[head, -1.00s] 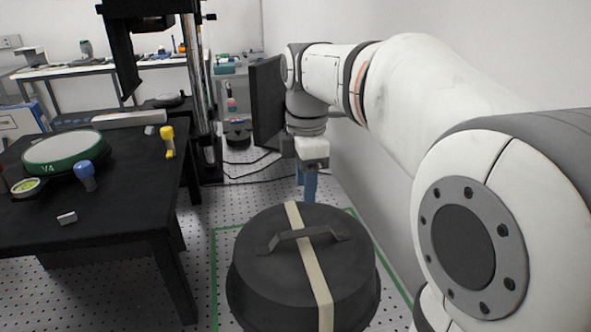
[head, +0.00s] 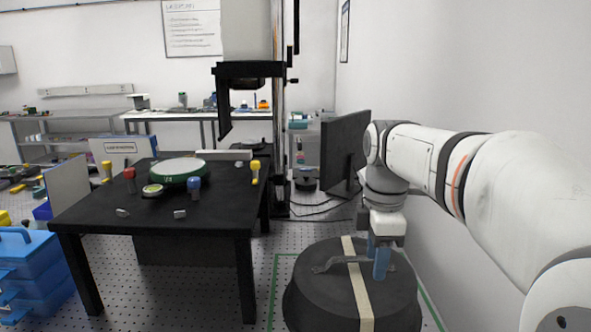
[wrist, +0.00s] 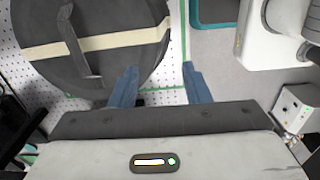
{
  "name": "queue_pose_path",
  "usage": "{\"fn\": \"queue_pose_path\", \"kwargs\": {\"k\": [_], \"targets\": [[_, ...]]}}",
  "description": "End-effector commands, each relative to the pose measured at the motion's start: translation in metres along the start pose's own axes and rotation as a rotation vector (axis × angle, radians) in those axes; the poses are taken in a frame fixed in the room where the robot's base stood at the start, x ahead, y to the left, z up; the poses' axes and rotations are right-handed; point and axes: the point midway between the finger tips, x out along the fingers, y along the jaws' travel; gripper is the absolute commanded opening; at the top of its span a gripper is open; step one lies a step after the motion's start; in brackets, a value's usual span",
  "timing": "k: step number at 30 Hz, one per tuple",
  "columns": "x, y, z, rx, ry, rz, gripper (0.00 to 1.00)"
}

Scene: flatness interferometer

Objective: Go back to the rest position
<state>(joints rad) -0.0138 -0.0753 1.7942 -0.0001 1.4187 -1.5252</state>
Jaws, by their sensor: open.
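My gripper (head: 380,260) hangs from the arm at the right in the head view, its blue fingers pointing down in front of the right part of a round black lid (head: 325,292). In the wrist view my gripper (wrist: 160,85) shows two blue fingers spread apart with nothing between them. The black lid (wrist: 110,62) has a handle and a cream strap across it and lies beyond the left finger. I cannot tell the height of the fingers relative to the lid.
A black table (head: 215,215) at left bears a green-rimmed disc (head: 180,170) and several coloured-handled tools. A dark monitor (head: 345,150) stands behind my gripper. A wall closes the right side. Blue boxes (head: 30,275) stand at lower left. Perforated floor lies open between table and lid.

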Motion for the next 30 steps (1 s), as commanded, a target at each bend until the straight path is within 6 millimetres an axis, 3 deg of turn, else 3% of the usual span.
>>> {"fn": "queue_pose_path", "kwargs": {"k": [14,24,30], "targets": [[0.034,-0.042,0.007,0.468,0.019,0.069,0.43],[0.095,-0.106,0.012,1.155,0.106,0.155,0.43],[0.123,-0.132,0.013,1.452,0.166,0.179,0.43]]}}
